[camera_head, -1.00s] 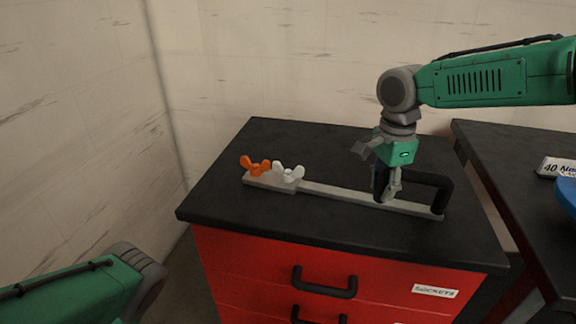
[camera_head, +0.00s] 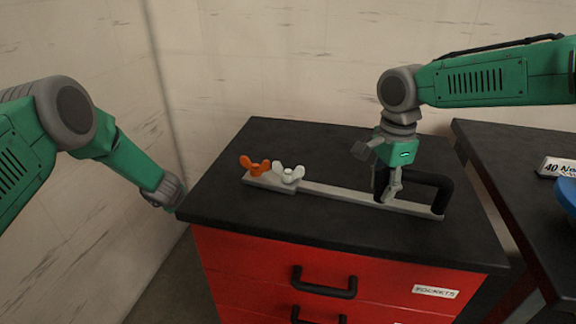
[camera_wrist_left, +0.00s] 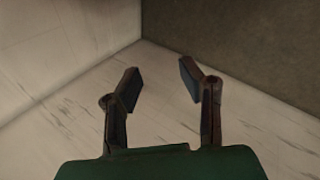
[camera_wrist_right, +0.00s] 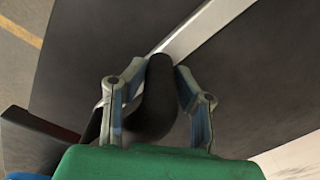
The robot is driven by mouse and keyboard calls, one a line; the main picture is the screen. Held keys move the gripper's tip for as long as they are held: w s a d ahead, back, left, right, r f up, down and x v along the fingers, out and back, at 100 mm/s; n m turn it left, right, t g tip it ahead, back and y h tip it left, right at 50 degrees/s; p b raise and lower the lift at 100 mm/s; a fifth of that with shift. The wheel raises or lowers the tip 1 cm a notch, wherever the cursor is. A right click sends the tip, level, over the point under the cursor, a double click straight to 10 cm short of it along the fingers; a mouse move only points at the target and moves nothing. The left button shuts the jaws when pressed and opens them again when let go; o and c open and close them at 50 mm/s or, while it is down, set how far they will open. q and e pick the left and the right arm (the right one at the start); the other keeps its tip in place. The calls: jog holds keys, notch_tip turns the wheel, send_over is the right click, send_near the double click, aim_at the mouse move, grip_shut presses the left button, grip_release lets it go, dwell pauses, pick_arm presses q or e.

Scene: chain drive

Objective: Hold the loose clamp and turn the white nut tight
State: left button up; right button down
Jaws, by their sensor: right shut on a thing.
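The clamp (camera_head: 335,193) lies on the black top of a red drawer cabinet, its grey bar running from upper left to lower right. A white wing nut (camera_head: 288,174) sits near its left end, beside an orange wing nut (camera_head: 256,166). A black handle (camera_head: 444,190) is at its right end. My right gripper (camera_head: 387,194) is shut on the black handle, which shows between its fingers (camera_wrist_right: 157,100) in the right wrist view. My left gripper (camera_wrist_left: 160,85) is open and empty; in the head view its arm is left of the cabinet, with the fingers hidden.
The cabinet top (camera_head: 320,232) is clear around the clamp. A red drawer front with a black pull (camera_head: 324,283) is below. A second dark table (camera_head: 515,190) at the right holds a labelled box (camera_head: 560,167) and part of a blue object (camera_head: 568,194). Walls stand behind and left.

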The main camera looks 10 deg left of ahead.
pick_arm(q)
jog(key=w+r+n+t, duration=0.2)
jog(key=w+r+n, duration=0.6)
jog(key=r, duration=0.7)
notch_tip(320, 180, up, 21)
jog(key=n+g+h, duration=0.2)
jog(key=n+g, duration=0.6)
jog(key=n, duration=0.9)
send_over(289, 171)
notch_tip(289, 171, down, 12)
jog(key=shift+r, duration=0.25)
